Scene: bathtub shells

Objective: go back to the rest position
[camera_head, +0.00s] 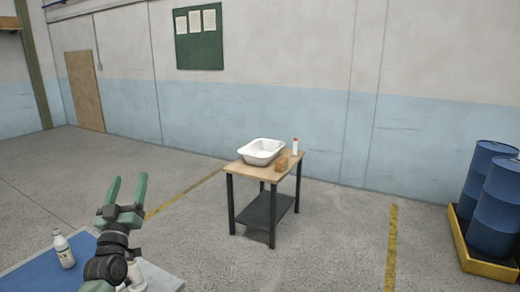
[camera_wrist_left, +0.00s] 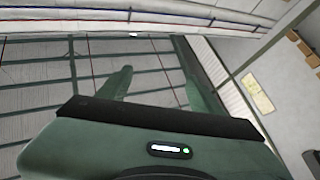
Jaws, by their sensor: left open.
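My left gripper (camera_head: 126,198) is raised at the lower left of the head view, with its two green fingers apart and nothing between them. It is above the near blue-topped table and clear of everything. In the left wrist view the gripper (camera_wrist_left: 150,75) points up toward the ceiling beams, its fingers spread and empty. My right gripper is in neither view.
A blue-topped table (camera_head: 35,272) with a white bottle (camera_head: 63,249) is at the lower left. A small table (camera_head: 247,171) ahead holds a white tub (camera_head: 262,151), a brown block (camera_head: 281,164) and a white bottle (camera_head: 294,146). Blue barrels (camera_head: 497,215) stand right. Floor between is clear.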

